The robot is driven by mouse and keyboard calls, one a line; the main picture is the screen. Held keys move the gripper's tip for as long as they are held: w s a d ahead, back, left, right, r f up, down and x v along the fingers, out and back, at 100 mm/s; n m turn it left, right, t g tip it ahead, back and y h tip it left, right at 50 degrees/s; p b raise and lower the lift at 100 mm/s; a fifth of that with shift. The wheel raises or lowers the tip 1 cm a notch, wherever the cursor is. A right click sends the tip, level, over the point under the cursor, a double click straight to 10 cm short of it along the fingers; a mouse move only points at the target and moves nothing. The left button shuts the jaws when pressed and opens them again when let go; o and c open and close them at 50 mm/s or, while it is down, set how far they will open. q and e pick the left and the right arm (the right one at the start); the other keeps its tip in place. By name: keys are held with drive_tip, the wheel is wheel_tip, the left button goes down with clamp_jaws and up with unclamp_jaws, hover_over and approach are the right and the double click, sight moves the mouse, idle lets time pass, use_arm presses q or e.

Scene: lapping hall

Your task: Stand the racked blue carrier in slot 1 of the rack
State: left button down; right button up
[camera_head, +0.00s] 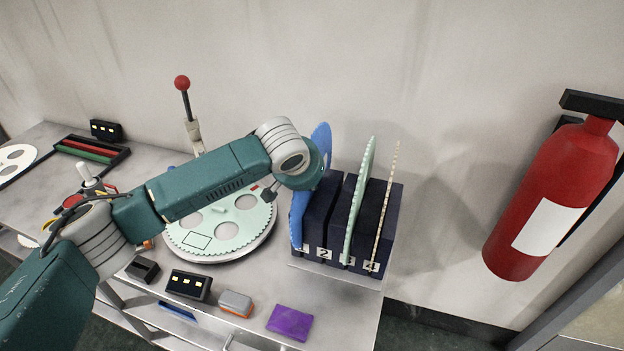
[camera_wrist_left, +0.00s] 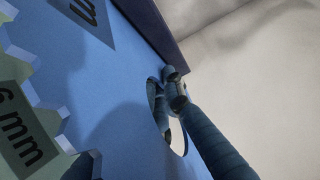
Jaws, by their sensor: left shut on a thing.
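The blue carrier (camera_head: 297,218) is a thin toothed disc standing on edge at the left end of the dark rack (camera_head: 318,208), where slot 1 would be. Its number label is hidden. My left arm crosses in front, and its wrist covers the disc's middle. In the left wrist view, my left gripper (camera_wrist_left: 172,100) is shut on the blue carrier (camera_wrist_left: 105,75) at a hole in it. Labels 2 and 4 are readable on the rack, and slot 2 looks empty. My right gripper is in neither view.
A mint carrier (camera_head: 359,200) and a cream carrier (camera_head: 385,205) stand farther right in the rack. Another mint carrier (camera_head: 235,230) lies on a round plate. A purple block (camera_head: 290,322) and an orange-grey block (camera_head: 236,304) lie in front. A fire extinguisher (camera_head: 550,200) hangs right.

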use_arm(q)
drive_tip(key=shift+f, duration=0.45)
drive_tip(key=c, duration=1.8)
unclamp_jaws()
drive_tip(key=v, duration=1.2)
drive_tip(key=shift+s, duration=0.1)
drive_tip(key=shift+f, duration=0.1)
